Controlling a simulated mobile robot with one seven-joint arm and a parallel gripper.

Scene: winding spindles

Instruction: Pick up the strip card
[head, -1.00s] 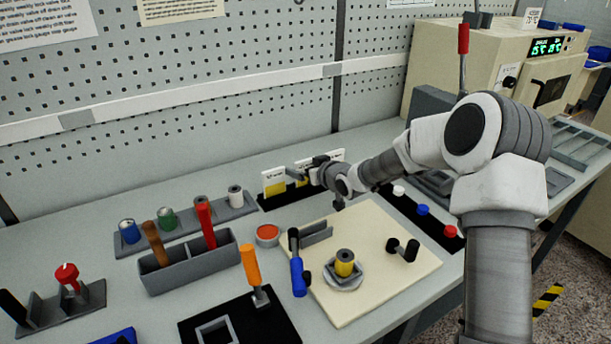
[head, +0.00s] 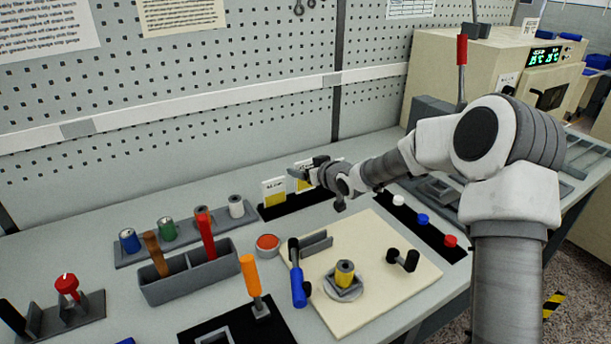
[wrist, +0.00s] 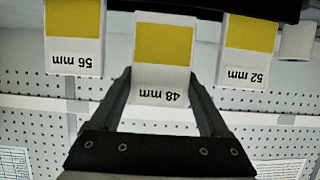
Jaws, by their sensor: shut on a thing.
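The strip card marked 48 mm (wrist: 163,50) is white with a yellow block. It is between the two fingers of my gripper (wrist: 161,93), which is shut on it. In the wrist view, which is upside down, this card sits offset from its neighbours, higher above the black holder. Cards marked 56 mm (wrist: 75,45) and 52 mm (wrist: 248,45) are on either side of it. In the head view my gripper (head: 301,172) is over the black card holder (head: 285,211), with a card (head: 273,192) left of it. My wrist partly hides the right-hand card.
In front are a cream board (head: 375,300) with a yellow spool (head: 344,273) and a blue-handled lever (head: 297,285). A grey tool box (head: 190,283) with upright handles is at left. Behind is a perforated wall (head: 230,60). Colored buttons (head: 423,219) are at right.

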